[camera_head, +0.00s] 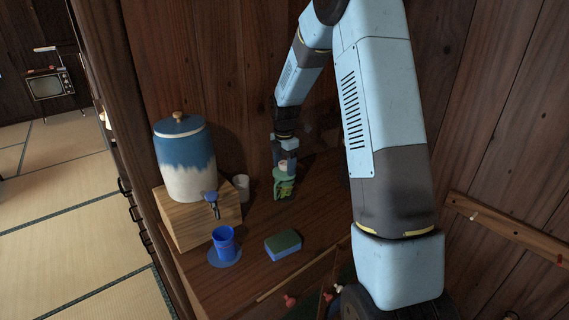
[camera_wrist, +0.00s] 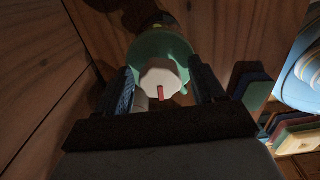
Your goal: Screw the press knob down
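The press (camera_head: 284,184) is a small green thing with a pale knob on top, standing on the wooden counter against the back wall. My gripper (camera_head: 287,162) points down at its top. In the wrist view, the off-white knob (camera_wrist: 160,75) with a red mark sits between the two fingers of my gripper (camera_wrist: 164,82), above the round green body of the press (camera_wrist: 160,45). One finger is on each side, very near the knob's edges. I cannot tell whether they touch it. The lower press is partly hidden by the knob in the wrist view.
Left of the press, a blue-and-white dispenser (camera_head: 186,165) with a tap stands on a wooden block (camera_head: 190,229), with a pale cup (camera_head: 242,188) behind. A blue cup (camera_head: 224,241) and a green-and-blue sponge (camera_head: 283,245) are in front. Walls close in behind and right.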

